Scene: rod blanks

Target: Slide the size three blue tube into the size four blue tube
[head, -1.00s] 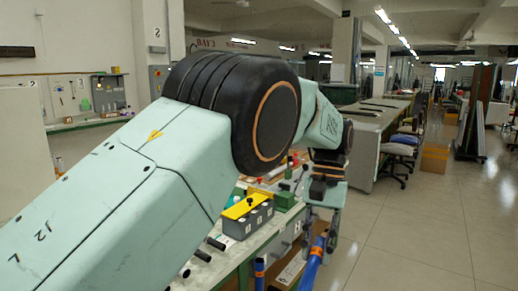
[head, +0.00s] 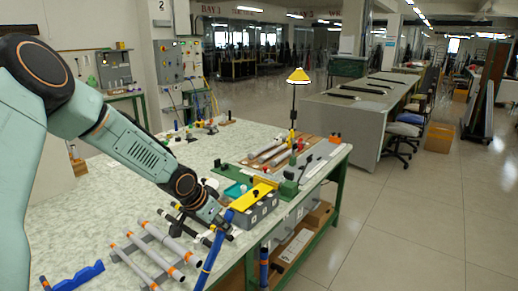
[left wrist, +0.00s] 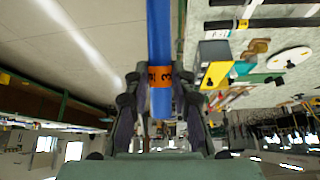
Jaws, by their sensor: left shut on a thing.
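My left gripper (head: 218,217) is shut on a long blue tube (head: 213,254), which hangs slanted at the table's front edge. In the left wrist view this blue tube (left wrist: 160,35) runs up between the fingers (left wrist: 159,103), and its orange band shows a 3. A second blue tube (head: 263,272) with an orange band stands about upright by the table's front edge. Its lower part is cut off and its number is too small to read, so I cannot tell whether it is size four. The two tubes are apart. My right gripper is not in view.
Grey tubes with orange ends (head: 157,258) lie on the table left of the held tube. A grey block with a yellow top (head: 255,203) and a green fixture (head: 288,188) stand right of the gripper. A blue notched piece (head: 78,277) lies front left.

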